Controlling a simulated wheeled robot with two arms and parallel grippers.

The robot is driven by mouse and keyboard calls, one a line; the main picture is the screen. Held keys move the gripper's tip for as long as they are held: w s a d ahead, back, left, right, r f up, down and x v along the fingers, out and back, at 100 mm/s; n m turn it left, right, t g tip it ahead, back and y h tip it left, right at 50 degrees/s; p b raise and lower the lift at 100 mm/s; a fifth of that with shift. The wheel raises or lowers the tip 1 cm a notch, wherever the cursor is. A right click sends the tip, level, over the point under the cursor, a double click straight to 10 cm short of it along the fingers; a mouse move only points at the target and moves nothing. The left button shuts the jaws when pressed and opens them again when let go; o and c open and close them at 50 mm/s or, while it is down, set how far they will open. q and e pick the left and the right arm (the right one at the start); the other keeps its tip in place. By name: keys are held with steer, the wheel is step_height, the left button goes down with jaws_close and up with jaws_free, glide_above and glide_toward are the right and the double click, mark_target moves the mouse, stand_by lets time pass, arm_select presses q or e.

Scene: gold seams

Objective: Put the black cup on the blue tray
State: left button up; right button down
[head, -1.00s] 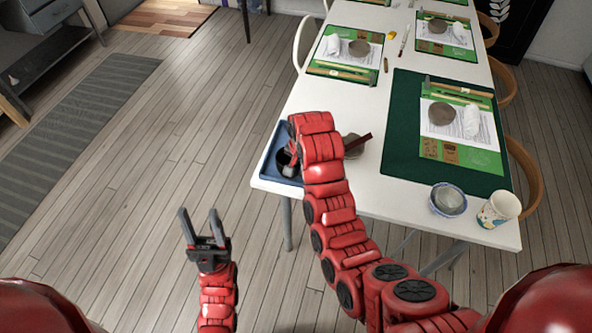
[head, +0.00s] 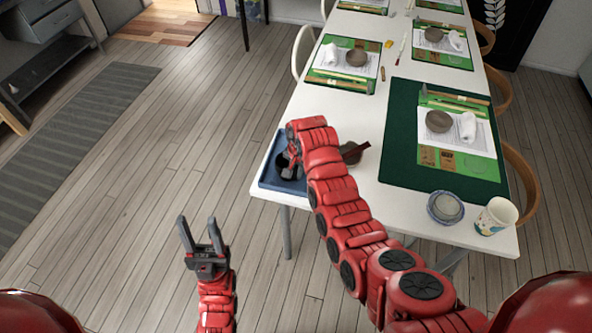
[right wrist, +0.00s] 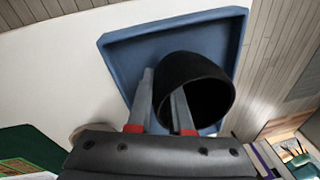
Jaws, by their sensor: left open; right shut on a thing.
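The black cup (right wrist: 196,84) is large in the right wrist view, with one finger of my right gripper (right wrist: 163,105) inside its mouth and the other outside. My right gripper is shut on the cup's wall. The blue tray (right wrist: 125,55) lies behind the cup in that view. In the head view the tray (head: 270,178) is at the table's near left corner, and the cup (head: 283,166) shows dark over it, partly hidden by my right arm. I cannot tell whether the cup touches the tray. My left gripper (head: 199,236) is open and empty over the floor, left of the table.
On the white table (head: 340,205), a grey bowl (head: 352,152) with a brown piece sits right of my right arm. A dark green mat (head: 400,160), a blue-rimmed bowl (head: 445,208) and a patterned paper cup (head: 496,216) are further right. Several place settings lie at the back.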

steer(key=c, duration=1.2)
jaws_free()
steer(key=shift+f, duration=0.15)
steer(key=shift+c, duration=0.2)
steer(key=o, duration=0.4)
